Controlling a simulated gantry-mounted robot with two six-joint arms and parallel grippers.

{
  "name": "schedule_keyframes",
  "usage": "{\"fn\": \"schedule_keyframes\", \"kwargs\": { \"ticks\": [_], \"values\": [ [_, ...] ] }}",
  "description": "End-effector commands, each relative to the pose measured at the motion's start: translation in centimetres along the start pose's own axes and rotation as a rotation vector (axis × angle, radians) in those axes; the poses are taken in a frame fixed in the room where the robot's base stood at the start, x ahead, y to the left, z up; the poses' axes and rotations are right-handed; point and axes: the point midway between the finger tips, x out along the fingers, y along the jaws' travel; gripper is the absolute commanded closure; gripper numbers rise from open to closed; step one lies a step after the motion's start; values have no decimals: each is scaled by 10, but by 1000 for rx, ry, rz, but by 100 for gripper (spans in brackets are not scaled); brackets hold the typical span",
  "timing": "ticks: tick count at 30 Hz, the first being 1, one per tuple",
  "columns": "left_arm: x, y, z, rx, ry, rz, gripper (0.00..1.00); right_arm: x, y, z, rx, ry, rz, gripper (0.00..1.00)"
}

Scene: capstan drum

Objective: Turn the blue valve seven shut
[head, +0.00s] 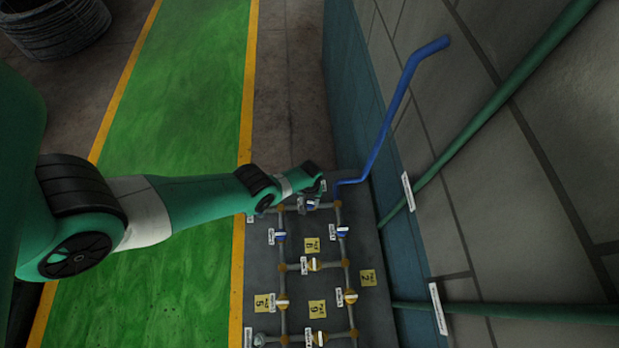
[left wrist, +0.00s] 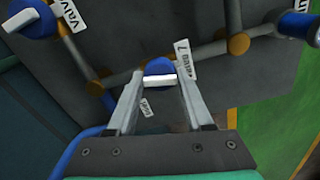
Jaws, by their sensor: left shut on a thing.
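Valve seven shows in the left wrist view as a blue round body (left wrist: 158,66) with a white bar handle (left wrist: 160,81). An upside-down tag (left wrist: 186,60) beside it seems to read valve 7. The handle lies at a slight angle to its grey pipe, closer to along it than across it. My left gripper (left wrist: 158,88) is shut on this handle, one finger at each end. In the head view my left gripper (head: 316,188) is at the top of the pipe board and partly covers the valve (head: 311,204). My right gripper is not seen.
The pipe board (head: 262,220) carries several other valves, including blue ones at upper left (head: 280,236) and upper right (head: 342,232), and yellow number tags (head: 317,307). A blue pipe (head: 388,120) rises along the wall by the board. The green walkway (head: 190,265) is clear.

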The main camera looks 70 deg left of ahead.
Motion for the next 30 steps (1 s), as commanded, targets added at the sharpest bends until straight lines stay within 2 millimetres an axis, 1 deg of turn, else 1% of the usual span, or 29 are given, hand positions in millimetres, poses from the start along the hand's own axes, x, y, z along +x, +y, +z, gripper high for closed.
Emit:
{"fn": "schedule_keyframes", "kwargs": {
  "ticks": [30],
  "values": [
    [1, 0, 0, 956, 0, 0, 100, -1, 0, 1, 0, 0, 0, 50]
  ]
}}
